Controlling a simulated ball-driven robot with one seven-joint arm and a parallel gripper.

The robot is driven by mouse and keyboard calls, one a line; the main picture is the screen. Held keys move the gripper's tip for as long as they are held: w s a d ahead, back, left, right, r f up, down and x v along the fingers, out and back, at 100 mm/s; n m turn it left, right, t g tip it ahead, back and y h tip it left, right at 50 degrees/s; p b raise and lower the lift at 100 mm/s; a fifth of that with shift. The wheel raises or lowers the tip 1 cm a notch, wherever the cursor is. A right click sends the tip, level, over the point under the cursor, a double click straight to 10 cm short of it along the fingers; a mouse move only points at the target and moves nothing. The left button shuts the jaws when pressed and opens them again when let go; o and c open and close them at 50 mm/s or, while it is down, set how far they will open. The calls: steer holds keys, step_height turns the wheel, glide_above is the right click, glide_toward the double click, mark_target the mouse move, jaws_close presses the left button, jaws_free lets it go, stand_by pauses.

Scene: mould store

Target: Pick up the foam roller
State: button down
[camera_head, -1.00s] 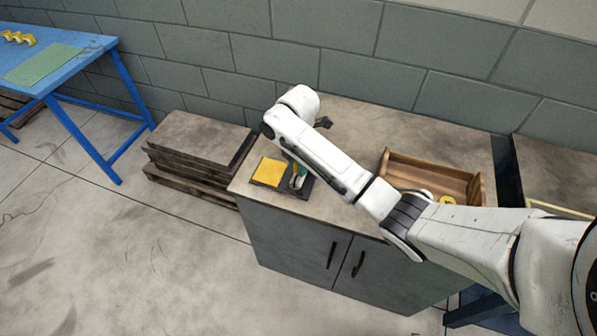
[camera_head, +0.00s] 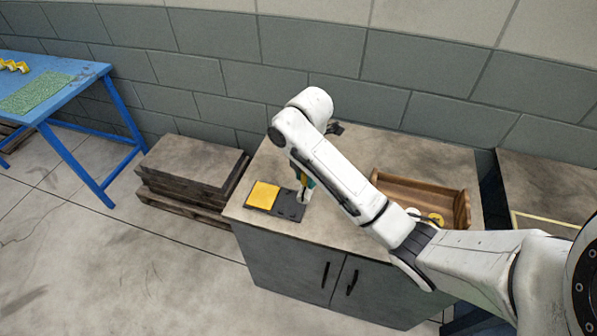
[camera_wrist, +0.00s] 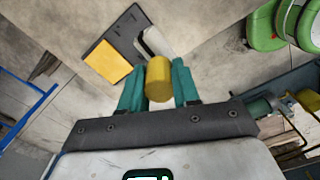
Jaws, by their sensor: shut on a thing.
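The foam roller, a short yellow cylinder (camera_wrist: 159,80), is between the two teal fingers of my gripper (camera_wrist: 158,76) in the wrist view. The fingers are shut on its sides. In the head view my gripper (camera_head: 303,178) is above the dark tray (camera_head: 289,206) on the cabinet top, and the arm partly hides it. Only a sliver of yellow shows at the fingers there. The roller appears clear of the tray.
A flat yellow-orange pad (camera_head: 263,195) and a white item (camera_head: 304,196) lie on the dark tray. A wooden box (camera_head: 425,193) holding yellow round things stands to the right.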

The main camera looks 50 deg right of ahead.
steer(key=s+r, duration=0.3)
steer(key=s, duration=0.5)
steer(key=shift+s+r, duration=0.15)
steer(key=shift+s, duration=0.15)
steer(key=shift+d, duration=0.1)
steer(key=c, duration=1.3)
jaws_free()
steer(key=shift+c, duration=0.2)
steer(key=c, duration=0.4)
